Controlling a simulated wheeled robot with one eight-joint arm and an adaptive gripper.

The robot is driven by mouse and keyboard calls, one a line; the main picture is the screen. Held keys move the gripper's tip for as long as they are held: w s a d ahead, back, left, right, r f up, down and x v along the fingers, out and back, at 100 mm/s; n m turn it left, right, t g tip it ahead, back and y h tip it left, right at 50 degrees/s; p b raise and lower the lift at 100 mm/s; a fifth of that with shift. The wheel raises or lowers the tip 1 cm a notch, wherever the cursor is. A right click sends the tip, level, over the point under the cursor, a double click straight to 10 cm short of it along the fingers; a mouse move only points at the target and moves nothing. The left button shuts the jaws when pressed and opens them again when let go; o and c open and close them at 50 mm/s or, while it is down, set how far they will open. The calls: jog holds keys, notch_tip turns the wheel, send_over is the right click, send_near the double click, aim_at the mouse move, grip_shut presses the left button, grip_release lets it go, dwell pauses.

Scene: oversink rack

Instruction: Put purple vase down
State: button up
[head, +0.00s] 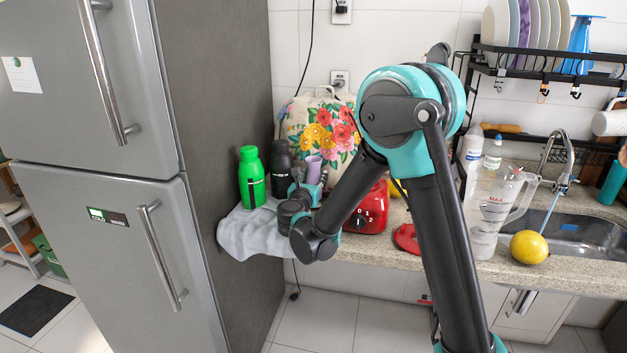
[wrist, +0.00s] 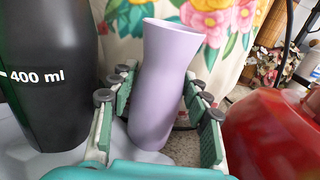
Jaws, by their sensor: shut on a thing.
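The purple vase (wrist: 165,90) is pale lilac with a flared top and stands between the fingers of my gripper (wrist: 158,100), which is shut on it. In the wrist view it leans slightly. In the head view the vase's top (head: 313,166) shows above my gripper (head: 308,188), near the counter's left end. Its base is low over the counter; I cannot tell whether it touches. The lower part is hidden by my gripper in the head view.
A black bottle (wrist: 45,75) stands close left of the vase, with a green bottle (head: 251,178) beside it. A red appliance (wrist: 270,135) is close on the right. A floral cover (head: 318,130) stands behind. A grey cloth (head: 255,232) drapes over the counter edge.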

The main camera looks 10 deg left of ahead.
jog(key=shift+f, duration=0.55)
jog(key=shift+f, duration=0.15)
jog(key=o, duration=1.5)
jog(key=shift+c, duration=0.2)
